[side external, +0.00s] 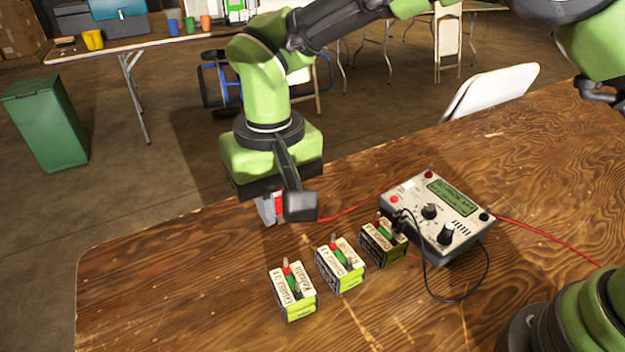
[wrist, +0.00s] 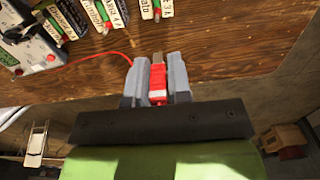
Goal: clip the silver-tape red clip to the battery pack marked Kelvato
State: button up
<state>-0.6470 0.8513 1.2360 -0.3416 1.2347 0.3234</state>
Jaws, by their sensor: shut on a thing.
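My gripper (side external: 280,208) is shut on a red clip (side external: 279,201) beyond the battery packs, near the table's far edge. In the wrist view, the clip (wrist: 158,78) sits between the grey fingers (wrist: 157,82), with a pale band around it and its metal tip pointing away. A red wire runs from it toward the charger. Three battery packs stand in a row: left (side external: 293,292), middle (side external: 340,266) and right (side external: 376,246). The left pack's handwritten label seems to read Kelvato, but is hard to read. The clip is apart from all packs.
The grey charger (side external: 440,215) stands right of the packs. Its black lead (side external: 487,270) loops over the table to the right pack, where a dark clip sits. Another red wire (side external: 545,235) runs off right. The wooden table (side external: 180,290) is clear at left.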

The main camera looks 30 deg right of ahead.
aim_at(285, 264)
jog(key=shift+d+f, duration=0.15)
jog(key=shift+f, duration=0.9)
jog(key=shift+f, duration=0.1)
jog(key=shift+f, duration=3.45)
jog(key=shift+f, duration=0.2)
jog(key=o, duration=0.8)
jog(key=shift+o, duration=1)
